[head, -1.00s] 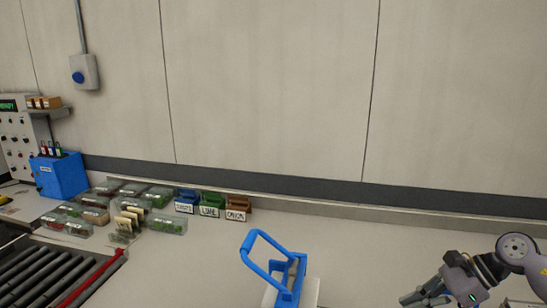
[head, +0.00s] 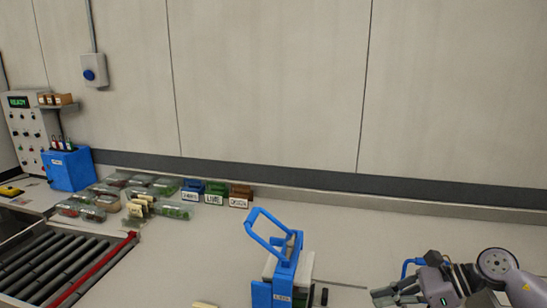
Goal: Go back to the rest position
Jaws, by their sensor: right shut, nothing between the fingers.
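My right gripper (head: 390,296) is at the lower right of the head view, low over the worktop (head: 350,235). Its fingers are closed and nothing is between them. It is to the right of a blue-handled device (head: 284,268) that stands on the worktop, and the two are apart. Part of another blue handle (head: 410,264) shows just behind the gripper, mostly hidden by it. My left gripper is not in the head view.
A roller conveyor (head: 62,262) with a red edge strip is at the lower left. Several clear packs (head: 172,212) and small blue, green and brown labelled bins (head: 215,190) stand along the wall. A blue box (head: 68,168) and control panel (head: 27,128) are far left. The back right worktop is clear.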

